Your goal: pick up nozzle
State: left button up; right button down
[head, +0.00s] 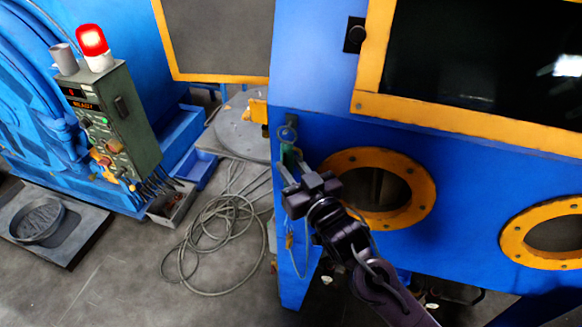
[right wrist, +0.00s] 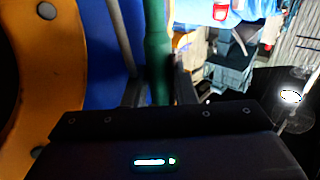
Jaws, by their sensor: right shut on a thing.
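The nozzle (head: 288,153) is a small green piece at the left front edge of the blue cabinet, below a ring-shaped fitting. In the right wrist view the nozzle (right wrist: 158,55) is an upright green cylinder between the two dark fingers. My right gripper (head: 295,172) is shut on it, and its fingers hide the lower part. The gripper (right wrist: 158,92) also shows in the right wrist view, one finger on each side of the green body. I cannot tell whether the nozzle still touches its holder. My left gripper is not in view.
The blue cabinet (head: 465,165) fills the right side, with an orange-ringed port (head: 423,190) close beside my right gripper. A coiled hose (head: 215,240) lies on the floor. A control box (head: 112,125) with a red lamp stands at left. The front floor is mostly free.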

jog(key=shift+r+p, duration=0.3)
jog(key=shift+r, duration=0.15)
jog(key=shift+r+p, duration=0.4)
jog(key=s+a+p, duration=0.2)
jog(key=s, duration=0.6)
jog(key=s+a+p, duration=0.2)
jog(key=s+a, duration=0.1)
jog(key=s, duration=0.6)
jog(key=shift+a+f+p, duration=0.15)
jog(key=shift+a+p, duration=0.15)
jog(key=shift+p, duration=0.05)
jog(key=shift+d, duration=0.1)
